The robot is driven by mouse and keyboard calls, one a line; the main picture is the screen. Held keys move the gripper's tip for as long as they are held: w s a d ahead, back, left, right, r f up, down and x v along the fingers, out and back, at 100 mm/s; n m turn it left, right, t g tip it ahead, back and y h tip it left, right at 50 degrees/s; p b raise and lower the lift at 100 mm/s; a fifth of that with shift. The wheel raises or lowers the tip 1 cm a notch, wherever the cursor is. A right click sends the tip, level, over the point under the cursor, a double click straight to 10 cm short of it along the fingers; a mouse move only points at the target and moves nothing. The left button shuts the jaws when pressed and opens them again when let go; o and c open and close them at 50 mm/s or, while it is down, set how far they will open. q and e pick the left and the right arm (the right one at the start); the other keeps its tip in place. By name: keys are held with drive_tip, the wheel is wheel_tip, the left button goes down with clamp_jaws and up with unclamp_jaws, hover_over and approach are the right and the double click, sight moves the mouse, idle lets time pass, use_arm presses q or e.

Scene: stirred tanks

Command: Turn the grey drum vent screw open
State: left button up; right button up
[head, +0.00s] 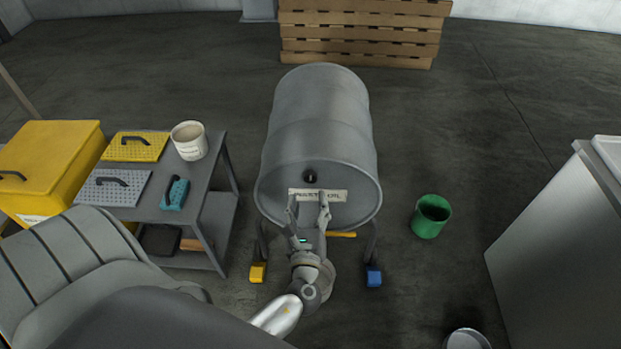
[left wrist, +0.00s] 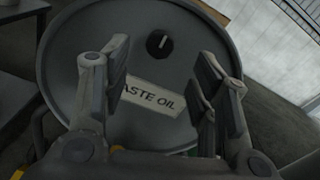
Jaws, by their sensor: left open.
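The grey drum (head: 322,115) lies on its side on a stand, its round end facing me, with a "WASTE OIL" label (head: 336,195). The vent screw (head: 310,176) is a small black knob above the label. It also shows in the left wrist view (left wrist: 159,43), with a white mark on it. My left gripper (head: 308,204) is open and empty in front of the label, below the screw. In the left wrist view its fingers (left wrist: 160,80) stand either side of the label, apart from the screw. My right gripper is not in view.
A grey table (head: 208,190) at left holds a white tub (head: 189,140), a yellow plate (head: 136,146), a grey plate (head: 112,187) and a teal tool (head: 175,194). A yellow box (head: 50,165) stands beside them. A green bucket (head: 430,216) stands right of the drum. A grey cabinet (head: 555,235) is at far right.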

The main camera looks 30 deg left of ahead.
sight(310, 179)
use_arm(q)
drive_tip(key=x, duration=0.6)
drive_tip(key=shift+w+a, duration=0.1)
drive_tip(key=shift+w, duration=0.1)
drive_tip(key=shift+x, duration=0.75)
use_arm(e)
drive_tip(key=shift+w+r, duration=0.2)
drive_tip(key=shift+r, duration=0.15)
use_arm(q)
drive_tip(key=c, duration=1)
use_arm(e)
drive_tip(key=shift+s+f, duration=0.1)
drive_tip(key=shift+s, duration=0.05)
